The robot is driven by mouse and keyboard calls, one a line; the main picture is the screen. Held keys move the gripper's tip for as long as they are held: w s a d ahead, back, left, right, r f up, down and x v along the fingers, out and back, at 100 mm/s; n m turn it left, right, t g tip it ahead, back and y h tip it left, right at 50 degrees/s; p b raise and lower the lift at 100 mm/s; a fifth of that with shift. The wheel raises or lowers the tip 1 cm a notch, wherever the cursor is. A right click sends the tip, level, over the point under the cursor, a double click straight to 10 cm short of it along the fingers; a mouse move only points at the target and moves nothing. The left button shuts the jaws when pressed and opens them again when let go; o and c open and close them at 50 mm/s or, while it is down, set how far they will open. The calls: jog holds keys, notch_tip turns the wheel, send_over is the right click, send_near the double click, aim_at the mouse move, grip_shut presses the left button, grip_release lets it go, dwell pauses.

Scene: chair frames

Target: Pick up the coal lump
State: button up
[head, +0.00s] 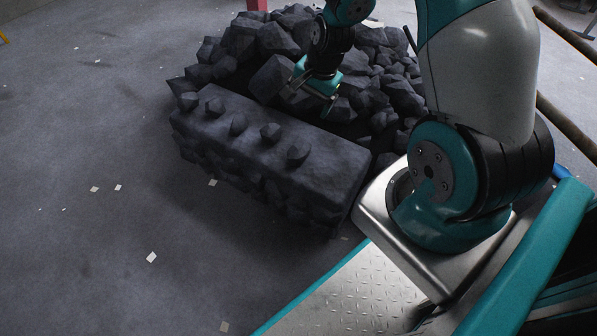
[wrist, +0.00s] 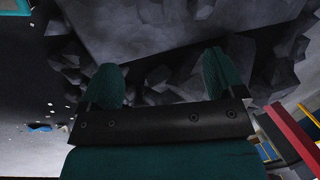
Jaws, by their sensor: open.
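I cannot tell which one is the task's lump. My gripper (head: 317,97) hangs above and behind the block's right half, in front of the coal heap. In the wrist view my gripper (wrist: 161,76) has its two teal fingers spread apart, with nothing held between them. Dark coal faces (wrist: 150,30) fill the space beyond the fingertips.
A heap of larger coal chunks (head: 268,40) rises behind the block, close around my gripper. The grey floor (head: 80,230) at left is open, with small pale scraps. Brown pipes (head: 567,125) run at the far right. A red bar (wrist: 290,140) shows in the wrist view.

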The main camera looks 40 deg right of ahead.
jog(key=m+b, duration=0.1)
jog(key=b, duration=0.1)
send_near(302, 145)
jog(key=b+x, duration=0.5)
jog(key=x, duration=0.1)
jog(key=shift+w+f+b, duration=0.2)
jog(key=shift+b, duration=0.2)
jog(key=b+x, duration=0.4)
jog(key=x, duration=0.1)
jog(key=shift+s+f, duration=0.15)
jog(key=shift+f, duration=0.1)
jog(key=shift+r, duration=0.15)
jog(key=c, duration=1.1)
jog(key=shift+r, duration=0.1)
jog(key=w+p+v, duration=0.2)
jog(key=p+v, duration=0.3)
jog(key=v, duration=0.4)
jog(key=w+a+r+p+v, duration=0.1)
jog(key=p+v, duration=0.4)
jog(key=v, duration=0.5)
jog(key=shift+w+a+r, duration=0.15)
jog(key=shift+w+a, duration=0.2)
jog(key=shift+w, duration=0.2)
